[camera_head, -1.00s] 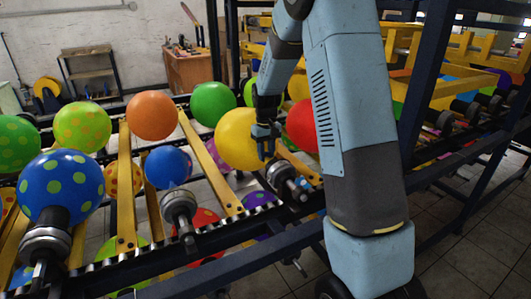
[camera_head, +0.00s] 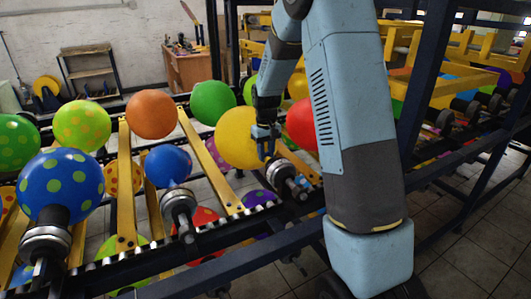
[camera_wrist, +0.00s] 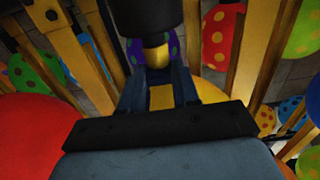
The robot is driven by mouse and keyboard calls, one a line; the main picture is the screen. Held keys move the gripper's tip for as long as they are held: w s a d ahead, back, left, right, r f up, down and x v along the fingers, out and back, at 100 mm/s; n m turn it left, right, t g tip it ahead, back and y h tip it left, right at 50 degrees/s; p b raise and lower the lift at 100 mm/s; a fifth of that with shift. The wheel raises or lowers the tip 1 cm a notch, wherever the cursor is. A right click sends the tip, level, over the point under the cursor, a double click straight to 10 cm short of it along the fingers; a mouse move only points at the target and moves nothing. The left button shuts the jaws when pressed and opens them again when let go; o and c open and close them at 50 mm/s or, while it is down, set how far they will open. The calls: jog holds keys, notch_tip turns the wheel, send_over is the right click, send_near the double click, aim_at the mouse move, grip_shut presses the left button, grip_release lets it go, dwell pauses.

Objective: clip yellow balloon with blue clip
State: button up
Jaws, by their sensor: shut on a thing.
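The yellow balloon (camera_head: 236,139) sits inflated on a dark nozzle (camera_head: 280,172) of the rack in the head view. My gripper (camera_head: 267,143) is at the balloon's right side, by its neck. It is shut on a small blue piece, which looks like the blue clip (camera_head: 265,131). In the wrist view the balloon's yellow neck (camera_wrist: 157,59) lies between the fingers of my gripper (camera_wrist: 157,82), just below a black nozzle (camera_wrist: 155,15). The clip's outline is hard to separate from the fingers, and I cannot tell whether it closes around the neck.
A red balloon (camera_head: 303,125) is close on the right, and a green balloon (camera_head: 213,103) is behind. An orange balloon (camera_head: 152,114) and a blue balloon (camera_head: 167,166) stand to the left. Yellow slats (camera_head: 210,162) and dark rails frame the rack. Tiled floor (camera_head: 455,225) is clear at right.

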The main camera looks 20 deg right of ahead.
jog(key=o, duration=1)
jog(key=shift+r, duration=4.5)
